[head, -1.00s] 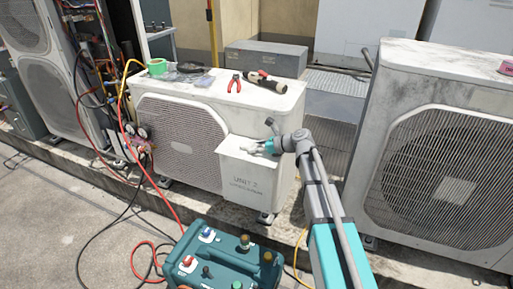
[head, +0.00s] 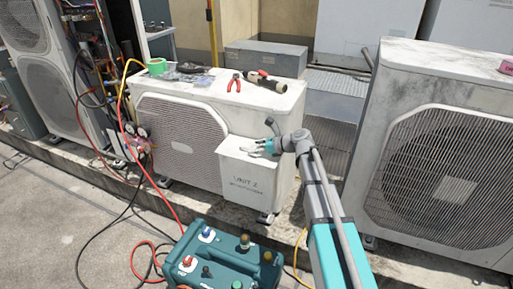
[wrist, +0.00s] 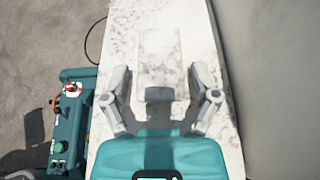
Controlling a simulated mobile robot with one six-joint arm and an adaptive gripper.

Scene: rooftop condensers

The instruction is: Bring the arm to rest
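My gripper (head: 254,148) is at the front right of the middle condenser, labelled UNIT 2 (head: 246,187), in the head view. My arm reaches up from the lower right of the head view, bent at the wrist.
Pliers (head: 234,82), a dark-handled tool (head: 266,81) and green tape (head: 156,66) lie on the middle condenser's top. A teal case (head: 221,262) with coloured knobs stands in front. Red and black hoses (head: 157,187) run on the left. Another condenser (head: 440,150) stands right.

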